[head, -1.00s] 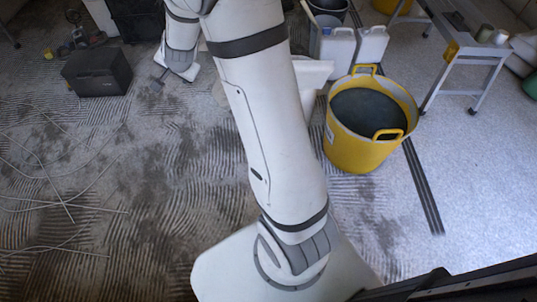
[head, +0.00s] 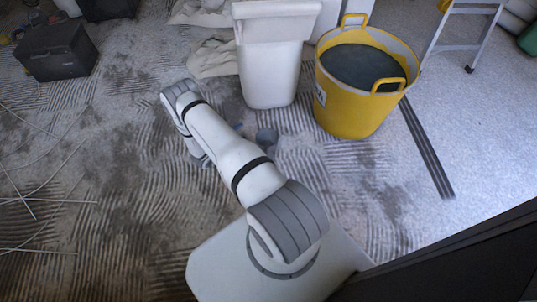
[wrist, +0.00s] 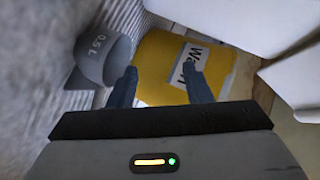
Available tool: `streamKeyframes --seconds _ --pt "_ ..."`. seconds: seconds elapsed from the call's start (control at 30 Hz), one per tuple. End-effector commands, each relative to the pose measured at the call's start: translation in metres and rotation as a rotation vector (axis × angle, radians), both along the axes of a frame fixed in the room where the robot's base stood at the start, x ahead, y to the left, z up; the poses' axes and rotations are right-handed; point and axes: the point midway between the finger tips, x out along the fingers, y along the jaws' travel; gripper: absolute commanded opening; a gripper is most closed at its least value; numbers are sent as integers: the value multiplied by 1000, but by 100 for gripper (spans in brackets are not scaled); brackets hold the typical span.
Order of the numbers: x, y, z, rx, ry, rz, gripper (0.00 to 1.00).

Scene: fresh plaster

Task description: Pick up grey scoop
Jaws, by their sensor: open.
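The grey scoop (head: 267,138) is on the floor in front of the white bin in the head view, small and partly hidden by my arm. In the wrist view a grey round vessel marked "0.5 L", which looks like the scoop (wrist: 105,57), lies at the upper left. My gripper (wrist: 159,70) is open, with its two dark fingers apart and nothing held between them. The scoop is to the left of the left finger and appears apart from it. In the head view my gripper is mostly hidden by my arm.
A yellow tub (head: 340,108) of dark liquid stands right of the scoop; its labelled side (wrist: 165,85) shows beyond my fingers. A white bin (head: 270,75) stands behind the scoop. A dark box (head: 57,52) and loose wires (head: 40,200) are at left.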

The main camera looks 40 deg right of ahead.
Motion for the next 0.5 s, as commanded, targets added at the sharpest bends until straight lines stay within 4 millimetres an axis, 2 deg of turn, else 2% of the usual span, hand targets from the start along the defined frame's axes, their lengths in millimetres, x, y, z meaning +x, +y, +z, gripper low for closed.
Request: streamKeyframes --seconds 0.03,0.1,0.2,0.33,0.5 --pt "-26 -4 -37 -46 -2 -44 45" --pt "-55 -8 -62 -113 -16 -99 45" --pt "-90 -11 -87 -194 -31 -155 45" --pt "-118 -12 -102 -262 -41 -195 45" --pt "-128 -22 -106 -290 -46 -212 45"
